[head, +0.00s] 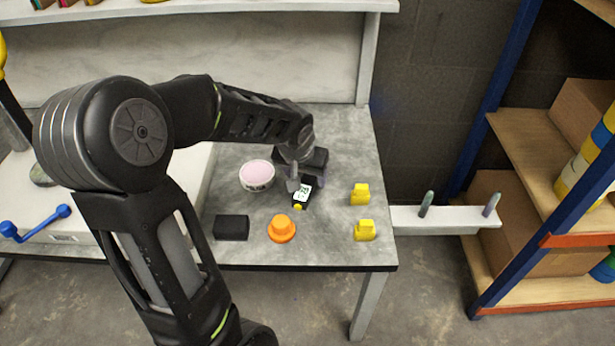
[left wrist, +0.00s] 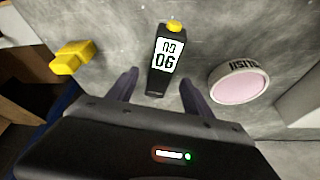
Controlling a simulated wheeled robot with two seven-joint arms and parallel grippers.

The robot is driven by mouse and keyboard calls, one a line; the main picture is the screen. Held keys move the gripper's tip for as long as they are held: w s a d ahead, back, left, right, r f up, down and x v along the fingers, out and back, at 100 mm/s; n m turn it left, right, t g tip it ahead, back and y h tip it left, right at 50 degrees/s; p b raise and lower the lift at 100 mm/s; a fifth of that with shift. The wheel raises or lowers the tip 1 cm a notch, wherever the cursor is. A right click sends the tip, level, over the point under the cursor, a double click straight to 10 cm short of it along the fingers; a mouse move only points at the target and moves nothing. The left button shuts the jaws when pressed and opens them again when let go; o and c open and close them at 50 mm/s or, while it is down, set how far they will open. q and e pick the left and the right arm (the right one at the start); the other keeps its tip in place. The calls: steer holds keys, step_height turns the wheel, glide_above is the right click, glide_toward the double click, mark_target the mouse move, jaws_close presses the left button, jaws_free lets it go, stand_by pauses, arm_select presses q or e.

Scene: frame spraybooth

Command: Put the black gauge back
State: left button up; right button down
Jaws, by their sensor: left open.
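The black gauge (head: 302,192) has a white display and a yellow knob, and lies on the grey table near its middle. In the left wrist view the gauge (left wrist: 164,62) lies between the two fingers with its display facing up. My left gripper (head: 299,180) is right above the gauge. In the left wrist view its fingers (left wrist: 160,88) are spread, one on each side of the gauge, with gaps between. Whether the fingertips reach the table is hard to tell. My right gripper is not in view.
A pink-filled white tub (head: 257,176) stands left of the gauge. A black block (head: 231,228), an orange knob-shaped piece (head: 282,229) and two yellow pieces (head: 360,194) (head: 364,231) stand around it. A white ledge (head: 460,218) with two pegs lies right of the table.

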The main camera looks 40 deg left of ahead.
arm_select(q)
steer(key=p+v, duration=0.1)
steer(key=v, duration=0.4)
steer(key=shift+r, duration=0.2)
